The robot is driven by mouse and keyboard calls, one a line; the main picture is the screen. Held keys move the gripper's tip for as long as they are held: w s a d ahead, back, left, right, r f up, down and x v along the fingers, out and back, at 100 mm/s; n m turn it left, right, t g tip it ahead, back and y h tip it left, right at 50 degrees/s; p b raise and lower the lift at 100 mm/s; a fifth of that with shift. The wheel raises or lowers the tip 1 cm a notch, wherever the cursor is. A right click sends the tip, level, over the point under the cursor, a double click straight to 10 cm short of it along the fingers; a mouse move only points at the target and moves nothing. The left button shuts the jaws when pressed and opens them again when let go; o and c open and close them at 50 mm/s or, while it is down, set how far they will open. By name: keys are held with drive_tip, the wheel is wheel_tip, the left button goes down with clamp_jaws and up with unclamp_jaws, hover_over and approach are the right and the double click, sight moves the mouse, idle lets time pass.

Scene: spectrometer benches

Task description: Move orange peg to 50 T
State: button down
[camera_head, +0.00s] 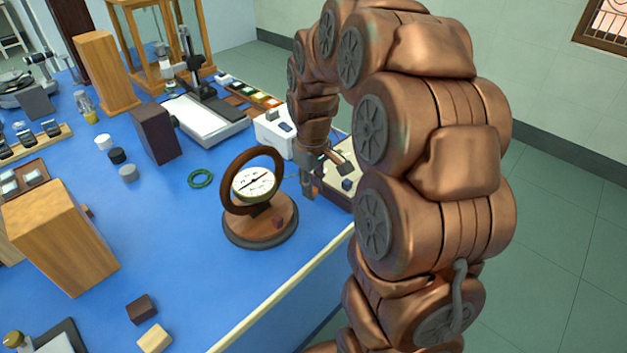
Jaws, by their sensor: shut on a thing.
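A round instrument with an upright brown ring, a white compass dial (254,182) and a dark-edged wooden base (260,228) stands near the table's right edge. A small reddish-brown piece (278,222) sits on the front of its base. I cannot make out an orange peg or a 50 T label. My gripper (309,192) points down just right of the ring, over the table's right side. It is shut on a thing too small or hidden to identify.
A box (340,198) with a dark blue knob (347,184) stands just right of my gripper, partly hidden by my arm. A white box (272,135) is behind. A green ring (200,178) lies left of the instrument.

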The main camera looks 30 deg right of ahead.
drive_tip(key=shift+r, duration=1.55)
